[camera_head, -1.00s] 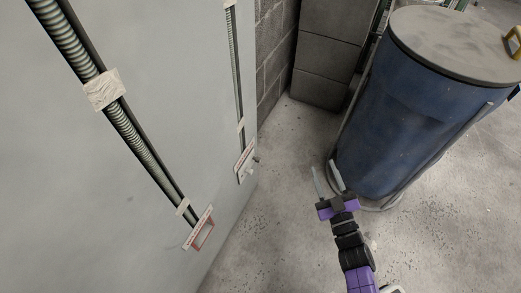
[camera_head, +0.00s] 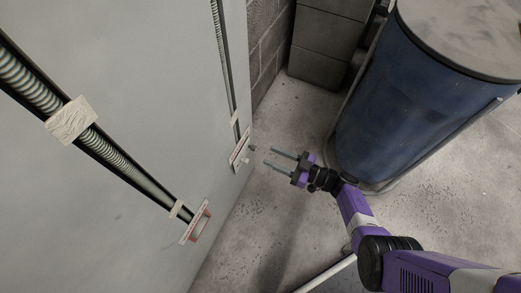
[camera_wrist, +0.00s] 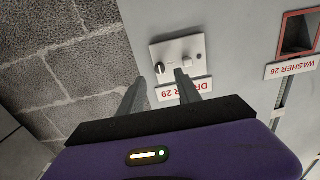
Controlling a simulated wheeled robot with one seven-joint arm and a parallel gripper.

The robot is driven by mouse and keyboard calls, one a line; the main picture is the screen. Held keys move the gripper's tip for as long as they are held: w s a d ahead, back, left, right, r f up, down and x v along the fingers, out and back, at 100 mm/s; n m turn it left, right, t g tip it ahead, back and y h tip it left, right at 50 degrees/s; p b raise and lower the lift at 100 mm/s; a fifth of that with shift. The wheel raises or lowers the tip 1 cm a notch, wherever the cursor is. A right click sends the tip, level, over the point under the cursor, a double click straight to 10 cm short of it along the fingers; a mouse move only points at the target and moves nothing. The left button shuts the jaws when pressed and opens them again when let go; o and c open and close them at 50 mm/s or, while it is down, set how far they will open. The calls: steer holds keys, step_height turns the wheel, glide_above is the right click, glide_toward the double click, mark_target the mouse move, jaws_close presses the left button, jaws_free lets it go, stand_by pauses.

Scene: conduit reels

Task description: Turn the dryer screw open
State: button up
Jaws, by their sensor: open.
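The dryer plate (camera_wrist: 178,58) is a pale panel on the grey wall, with a round dark knob (camera_wrist: 160,67) and a smaller fitting (camera_wrist: 187,62) beside it. Which of these is the screw I cannot tell for sure. A red-lettered label (camera_wrist: 168,93) reading "DR… 29" adjoins the plate, partly hidden by a finger. In the head view the plate (camera_head: 240,148) sits low near the wall's edge, and a small knob (camera_head: 252,148) sticks out. My gripper (camera_head: 269,157) is open and empty, pointing at the plate from the right, with a gap. Its fingers (camera_wrist: 160,78) show below the knob.
A washer label (camera_wrist: 292,67) and red-framed opening (camera_wrist: 298,33) lie to the right in the wrist view. A blue drum (camera_head: 410,100) stands close to my arm. Ribbed conduits (camera_head: 120,160) run down the grey wall. Concrete floor (camera_head: 240,220) is clear below.

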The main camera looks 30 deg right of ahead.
mark_target(252, 148)
steer(key=shift+b+x, duration=0.7)
steer(key=shift+x, duration=2)
jaws_close()
